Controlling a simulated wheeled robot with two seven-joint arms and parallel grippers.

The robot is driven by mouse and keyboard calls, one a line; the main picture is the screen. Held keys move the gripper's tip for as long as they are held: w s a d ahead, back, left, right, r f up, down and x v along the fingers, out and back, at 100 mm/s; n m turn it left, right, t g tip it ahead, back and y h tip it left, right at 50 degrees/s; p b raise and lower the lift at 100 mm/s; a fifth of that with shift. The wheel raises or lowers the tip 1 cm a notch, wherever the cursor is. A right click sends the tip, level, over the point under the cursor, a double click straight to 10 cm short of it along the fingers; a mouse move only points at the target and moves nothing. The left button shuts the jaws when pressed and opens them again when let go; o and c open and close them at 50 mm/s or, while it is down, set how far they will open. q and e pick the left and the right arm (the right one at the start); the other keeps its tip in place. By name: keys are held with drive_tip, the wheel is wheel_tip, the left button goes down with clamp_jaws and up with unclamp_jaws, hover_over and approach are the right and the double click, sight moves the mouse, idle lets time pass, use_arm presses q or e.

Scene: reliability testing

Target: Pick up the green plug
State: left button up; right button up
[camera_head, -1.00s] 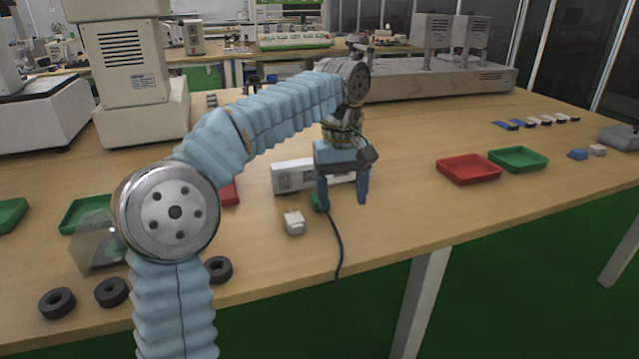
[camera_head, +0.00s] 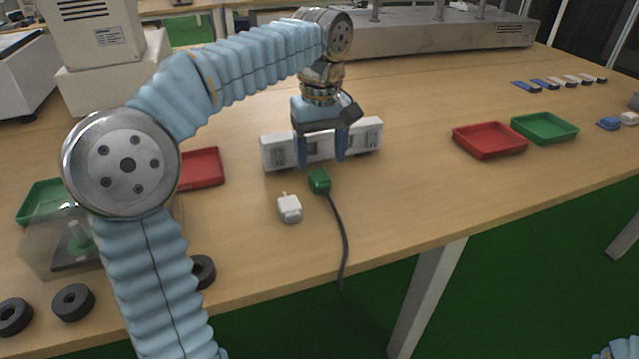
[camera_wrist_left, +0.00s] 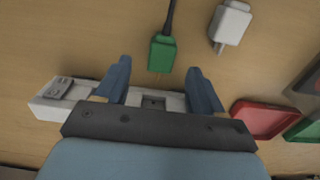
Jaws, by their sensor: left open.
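The green plug (camera_head: 319,181) lies on the table with its black cord (camera_head: 342,235) running toward the front edge. It also shows in the left wrist view (camera_wrist_left: 161,54), beyond and between my fingertips. My left gripper (camera_head: 322,162) is open and empty, pointing down in front of the white power strip (camera_head: 362,137). Its fingers (camera_wrist_left: 160,75) straddle the line to the plug without touching it. The strip (camera_wrist_left: 62,97) lies partly hidden behind the gripper. In the head view, a sliver of my right arm shows at the bottom right corner; its gripper is out of view.
A white plug (camera_head: 289,208) lies left of the green plug. A red tray (camera_head: 490,141) and a green tray (camera_head: 545,128) stand at the right, another red tray (camera_head: 202,168) at the left. Black rings (camera_head: 73,302) lie near the front left edge.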

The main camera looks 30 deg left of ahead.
sight(320, 176)
use_arm(q)
wheel_tip(320, 176, down, 5)
drive_tip(key=shift+s+a+f+b, duration=0.1)
drive_tip(key=shift+f+b, duration=0.05)
drive_tip(key=shift+b, duration=0.2)
drive_tip(key=c, duration=1.2)
drive_tip(key=shift+c, duration=0.2)
drive_tip(key=shift+r, duration=0.45)
drive_tip(key=r, duration=0.3)
drive_tip(key=shift+d+p, duration=0.2)
drive_tip(key=shift+p, duration=0.15)
drive_tip(key=s+d+r, duration=0.6)
drive_tip(key=d+r, duration=0.3)
drive_tip(key=d, duration=0.3)
drive_tip(key=shift+s+p, duration=0.3)
drive_tip(key=shift+p, duration=0.05)
